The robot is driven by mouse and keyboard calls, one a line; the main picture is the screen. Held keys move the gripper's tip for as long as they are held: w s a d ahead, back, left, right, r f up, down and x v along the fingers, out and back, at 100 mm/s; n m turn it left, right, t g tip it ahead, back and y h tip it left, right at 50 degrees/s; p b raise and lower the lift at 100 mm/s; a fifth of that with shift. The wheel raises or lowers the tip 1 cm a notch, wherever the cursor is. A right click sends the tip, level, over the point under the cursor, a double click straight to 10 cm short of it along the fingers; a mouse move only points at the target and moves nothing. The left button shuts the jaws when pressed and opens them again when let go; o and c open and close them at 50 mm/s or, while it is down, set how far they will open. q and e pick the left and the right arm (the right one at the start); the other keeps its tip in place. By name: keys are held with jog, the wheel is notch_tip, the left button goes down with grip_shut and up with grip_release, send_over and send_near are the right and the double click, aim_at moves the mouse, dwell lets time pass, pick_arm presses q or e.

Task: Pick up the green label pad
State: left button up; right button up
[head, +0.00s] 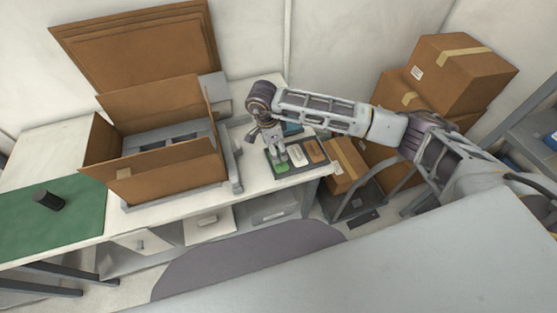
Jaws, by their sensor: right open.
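The green label pad (282,168) lies in the left section of a dark tray (297,167) at the right end of the white workbench. A white pad (297,153) and an orange-brown pad (315,150) lie beside it in the same tray. My right gripper (277,158) points down just above the green pad, open, with its fingertips at or very near the pad. Whether the fingers touch it cannot be told. The gripper hides the back part of the green pad. My left gripper is not in view.
An open cardboard box (165,170) stands left of the tray on the workbench (165,212). Stacked cardboard boxes (455,75) stand at right.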

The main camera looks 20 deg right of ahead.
jog(key=shift+d+f+p, duration=0.2)
jog(key=shift+f, duration=0.65)
jog(key=shift+d+f+p, duration=0.15)
jog(key=shift+f+p, duration=0.1)
jog(key=shift+f, duration=0.55)
jog(key=shift+d+f+p, duration=0.2)
jog(key=shift+f, duration=0.65)
jog(key=c, duration=0.8)
